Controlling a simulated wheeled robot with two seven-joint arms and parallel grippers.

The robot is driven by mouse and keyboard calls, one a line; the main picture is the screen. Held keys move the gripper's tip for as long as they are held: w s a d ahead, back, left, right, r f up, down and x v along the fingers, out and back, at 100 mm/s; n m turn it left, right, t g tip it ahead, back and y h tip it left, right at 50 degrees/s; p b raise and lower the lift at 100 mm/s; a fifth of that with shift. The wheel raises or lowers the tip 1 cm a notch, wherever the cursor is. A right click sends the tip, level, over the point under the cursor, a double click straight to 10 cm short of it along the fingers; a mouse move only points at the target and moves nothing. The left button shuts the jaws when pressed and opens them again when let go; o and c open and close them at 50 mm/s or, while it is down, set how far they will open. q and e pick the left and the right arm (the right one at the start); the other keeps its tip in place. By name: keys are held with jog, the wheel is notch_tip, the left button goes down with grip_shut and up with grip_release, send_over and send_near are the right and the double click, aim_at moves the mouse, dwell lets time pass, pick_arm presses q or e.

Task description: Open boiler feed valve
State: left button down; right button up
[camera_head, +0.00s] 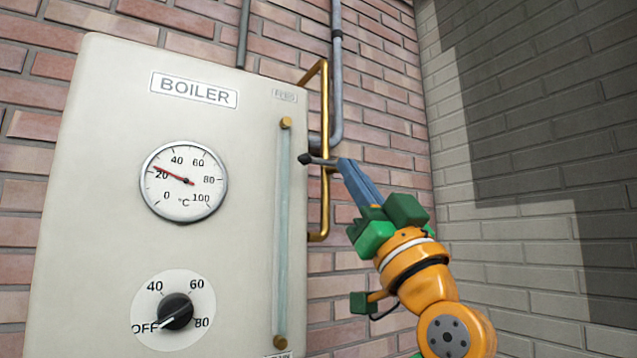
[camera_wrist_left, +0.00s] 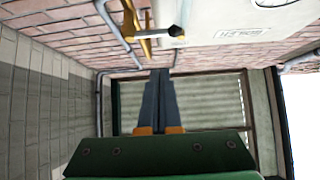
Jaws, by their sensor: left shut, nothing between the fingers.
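The likely feed valve handle is a grey lever with a black tip (camera_head: 305,159), standing out by the brass pipe (camera_head: 325,105) on the boiler's right side. It lies roughly level, its tip to the left. In the left wrist view the lever (camera_wrist_left: 150,33) shows above the fingers, with its black tip to the right. My left gripper (camera_head: 347,164) has its blue-grey fingers shut and empty, close to the lever's right end. In the wrist view a gap shows between the fingertips (camera_wrist_left: 160,73) and the lever. Whether they touch is unclear in the head view. My right gripper is not in view.
The cream boiler (camera_head: 100,120) fills the left, with a temperature gauge (camera_head: 184,181) near 20, a knob (camera_head: 175,311) pointing at OFF and a vertical sight tube (camera_head: 282,230). A grey pipe (camera_head: 337,80) runs down the brick wall. Space before the right wall (camera_head: 530,200) is clear.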

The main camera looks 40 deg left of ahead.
pick_arm(q)
jog(key=shift+s+d+r, duration=0.1)
jog(key=shift+d+r, duration=0.05)
jog(key=shift+d, duration=0.1)
jog(key=shift+r, duration=0.1)
jog(key=p+x, duration=0.8)
jog(key=x, duration=0.2)
jog(key=f, duration=0.2)
jog(key=a+f, duration=0.1)
jog(key=f, duration=0.1)
jog(key=shift+f, duration=0.15)
